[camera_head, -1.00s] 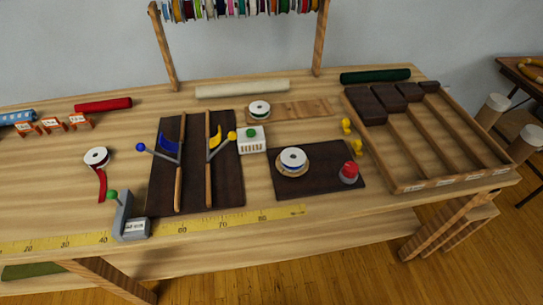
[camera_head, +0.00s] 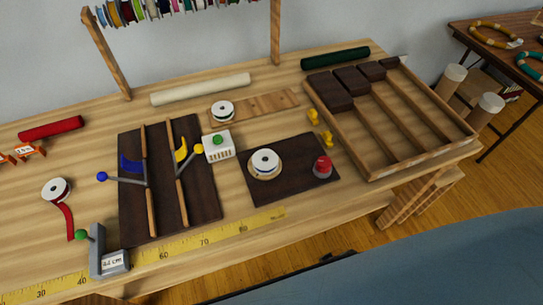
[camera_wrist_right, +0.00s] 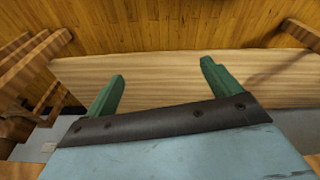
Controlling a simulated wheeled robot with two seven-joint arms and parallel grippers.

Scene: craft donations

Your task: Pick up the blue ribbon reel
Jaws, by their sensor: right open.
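A white reel with a dark blue centre (camera_head: 265,161), which looks like the blue ribbon reel, sits on a round wooden base on the dark mat (camera_head: 290,192). A second white reel with a green centre (camera_head: 222,108) sits on a wooden board. A third reel (camera_head: 56,189) has red ribbon trailing from it. In the right wrist view my right gripper (camera_wrist_right: 160,82) has its green fingers apart, with nothing between them but a wooden surface beyond. It is not over any reel there. My left gripper is in neither view.
A red button (camera_head: 322,167) stands on the dark mat beside the reel. A divided wooden tray (camera_head: 372,177) is to the right. My right arm covers the lower right.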

